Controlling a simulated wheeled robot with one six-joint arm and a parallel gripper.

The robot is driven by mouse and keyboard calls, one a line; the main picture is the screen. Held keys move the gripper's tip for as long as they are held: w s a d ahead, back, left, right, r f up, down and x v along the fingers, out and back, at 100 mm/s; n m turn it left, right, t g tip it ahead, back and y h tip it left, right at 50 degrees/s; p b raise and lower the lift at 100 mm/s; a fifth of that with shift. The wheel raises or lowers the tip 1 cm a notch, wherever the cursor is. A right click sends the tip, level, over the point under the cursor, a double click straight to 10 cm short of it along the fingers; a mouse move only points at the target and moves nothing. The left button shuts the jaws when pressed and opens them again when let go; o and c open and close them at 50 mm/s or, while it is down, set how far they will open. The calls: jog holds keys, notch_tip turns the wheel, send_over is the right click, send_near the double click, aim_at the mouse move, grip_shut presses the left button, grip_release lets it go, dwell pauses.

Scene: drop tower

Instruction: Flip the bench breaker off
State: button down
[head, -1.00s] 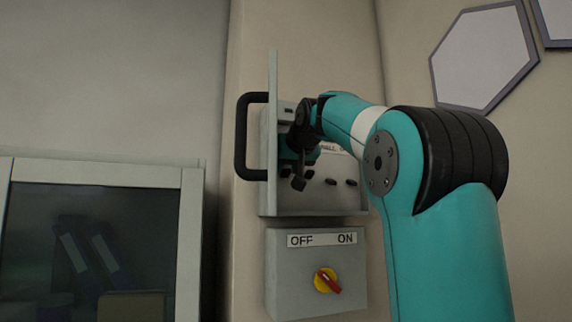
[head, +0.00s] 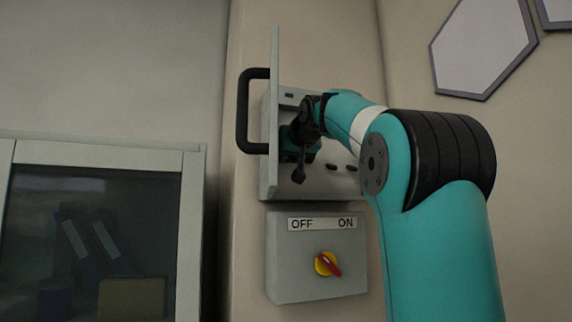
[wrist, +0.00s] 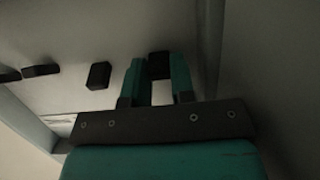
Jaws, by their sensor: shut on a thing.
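The breaker panel (head: 320,182) is a grey box on the wall with its door (head: 274,110) swung open, seen nearly edge-on. Small black breaker levers show in a row, with one (head: 332,167) right of my gripper. In the wrist view, my gripper (wrist: 160,80) has its two teal fingers on either side of a black lever (wrist: 159,64), shut on it. This lever is at the right end of the visible row, with another lever (wrist: 99,75) just left of the fingers. In the head view my gripper (head: 288,140) hides the held lever. No label for it is readable.
The door's black handle (head: 243,110) sticks out to the left. Below the panel is a grey box (head: 316,285) marked OFF and ON with a red-and-yellow rotary knob (head: 327,264). A glass-fronted cabinet (head: 92,245) stands at lower left. Hexagonal wall panels (head: 482,45) are at upper right.

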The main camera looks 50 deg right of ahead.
jog(key=f+t+b, duration=0.1)
jog(key=b, duration=0.3)
jog(key=shift+a+f+h, duration=0.1)
jog(key=shift+f+h, duration=0.2)
jog(key=t+b, duration=0.1)
jog(key=b, duration=0.1)
jog(key=t+h+b, duration=0.1)
jog(key=b, duration=0.2)
jog(key=shift+f+t, duration=0.3)
jog(key=shift+f, duration=0.1)
jog(key=t+h+b, duration=0.1)
jog(key=b, duration=0.3)
jog(key=shift+f, duration=0.1)
jog(key=shift+t+h+b, duration=0.4)
jog(key=shift+t+b, duration=0.3)
jog(key=shift+b, duration=0.3)
jog(key=shift+r, duration=0.2)
jog(key=c, duration=1.2)
grip_release()
jog(key=shift+w, duration=0.1)
jog(key=shift+c, duration=0.2)
